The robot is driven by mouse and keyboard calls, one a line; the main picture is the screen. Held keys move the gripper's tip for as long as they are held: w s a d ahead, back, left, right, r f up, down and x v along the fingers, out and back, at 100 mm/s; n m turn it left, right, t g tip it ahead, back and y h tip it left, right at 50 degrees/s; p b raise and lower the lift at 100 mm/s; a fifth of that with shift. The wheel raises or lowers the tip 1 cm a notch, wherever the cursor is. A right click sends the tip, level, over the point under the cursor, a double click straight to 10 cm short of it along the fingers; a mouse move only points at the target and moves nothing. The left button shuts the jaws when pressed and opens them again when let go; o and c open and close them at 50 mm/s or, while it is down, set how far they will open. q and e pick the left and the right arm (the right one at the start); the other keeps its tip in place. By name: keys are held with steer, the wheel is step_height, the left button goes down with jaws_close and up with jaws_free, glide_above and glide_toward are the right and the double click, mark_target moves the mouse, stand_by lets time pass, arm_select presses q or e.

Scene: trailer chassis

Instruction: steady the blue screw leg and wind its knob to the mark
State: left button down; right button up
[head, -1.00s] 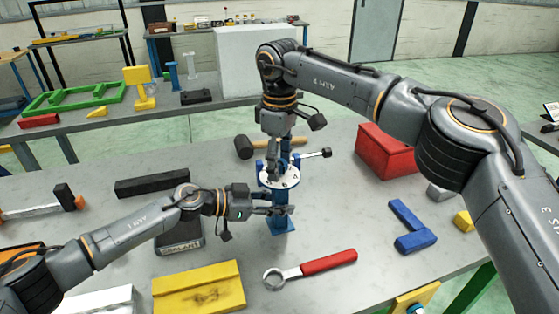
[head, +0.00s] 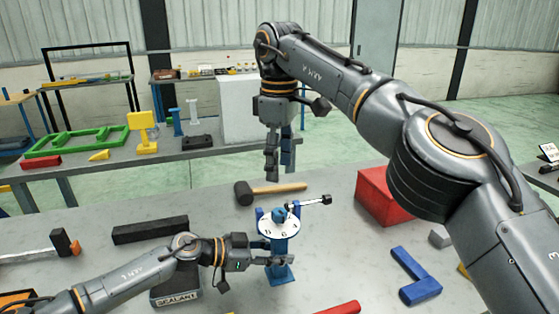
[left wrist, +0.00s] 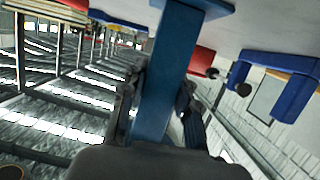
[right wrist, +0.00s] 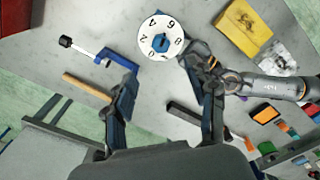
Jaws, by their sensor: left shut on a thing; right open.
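The blue screw leg (head: 281,246) stands upright on the table, with a white numbered dial (head: 278,222) and a small blue knob (head: 279,211) on top. My left gripper (head: 282,261) is shut on its column below the dial; the left wrist view shows the blue column (left wrist: 165,75) between the fingers. My right gripper (head: 279,160) is open and empty, well above and behind the leg. In the right wrist view the dial (right wrist: 160,36) lies beyond the open fingers, and the blue knob (right wrist: 160,42) is at its centre. I cannot make out the target mark.
A wooden-handled mallet (head: 272,190) lies behind the leg. A blue clamp with a black-ended rod (right wrist: 118,60) lies close by the dial. A black bar (head: 150,230) lies left.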

steer(key=shift+f, duration=0.1)
steer(key=n+g+y, duration=0.2)
steer(key=n+y, duration=0.2)
steer(key=y, duration=0.1)
glide_above(279, 215)
steer(key=w, duration=0.2)
step_height(279, 215, down, 6)
steer(key=shift+s+a+r, duration=0.1)
steer(key=f+y, duration=0.1)
steer(key=s+f+n+y, duration=0.1)
steer(key=y, duration=0.1)
steer(key=d+f+n+y, duration=0.1)
steer(key=y, duration=0.1)
steer(key=shift+s+f+g, duration=0.15)
steer(key=shift+s+g, duration=0.15)
steer(key=shift+s, duration=0.05)
steer(key=s+d+f+m+t+y, duration=0.1)
steer(key=d+f+m+t+y, duration=0.1)
steer(key=d+t+y, duration=0.25)
steer(key=s+d+f+m+t+y, duration=0.1)
steer(key=d+f+m+t+y, duration=0.15)
steer(key=d, duration=0.35)
steer(key=shift+m+t, duration=0.25)
steer(key=shift+t, duration=0.05)
steer(key=x, duration=1.1)
steer(key=shift+w+a+r, duration=0.15)
steer(key=shift+a+r, duration=0.25)
jaws_close()
